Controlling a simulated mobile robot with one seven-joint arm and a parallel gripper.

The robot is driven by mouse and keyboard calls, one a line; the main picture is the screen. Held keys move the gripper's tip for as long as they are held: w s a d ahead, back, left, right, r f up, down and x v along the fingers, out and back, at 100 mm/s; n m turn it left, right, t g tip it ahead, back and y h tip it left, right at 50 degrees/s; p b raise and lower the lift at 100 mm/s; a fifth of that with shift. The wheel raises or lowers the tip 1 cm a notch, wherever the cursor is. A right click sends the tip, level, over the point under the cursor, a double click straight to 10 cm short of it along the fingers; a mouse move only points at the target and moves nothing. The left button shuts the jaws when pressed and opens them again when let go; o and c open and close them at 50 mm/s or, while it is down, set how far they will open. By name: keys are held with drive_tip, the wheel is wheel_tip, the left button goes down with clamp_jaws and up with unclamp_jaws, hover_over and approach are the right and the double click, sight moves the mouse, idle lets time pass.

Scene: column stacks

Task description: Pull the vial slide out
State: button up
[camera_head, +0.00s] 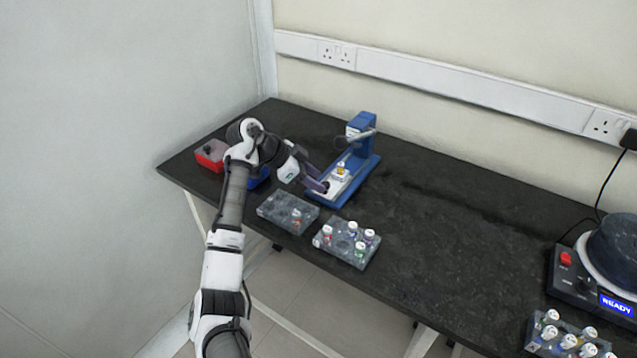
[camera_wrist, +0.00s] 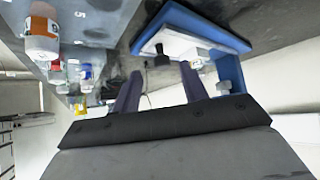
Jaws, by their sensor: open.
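My gripper (camera_head: 322,186) is at the front end of the slide. Its two purple fingers (camera_wrist: 161,72) are open, with the knob just beyond the gap between their tips. Contact cannot be told.
Two grey vial racks (camera_head: 287,213) (camera_head: 346,243) stand in front of the device, close to my gripper. A red bin (camera_head: 210,154) and a blue bin (camera_head: 259,178) are at the left. A machine reading READY (camera_head: 590,275) and another rack (camera_head: 566,338) are at the right. The bench middle is clear.

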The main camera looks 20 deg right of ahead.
drive_tip(key=b+v, duration=0.2)
drive_tip(key=v, duration=0.9)
drive_tip(key=shift+a, duration=0.2)
drive_tip(key=shift+r, duration=0.15)
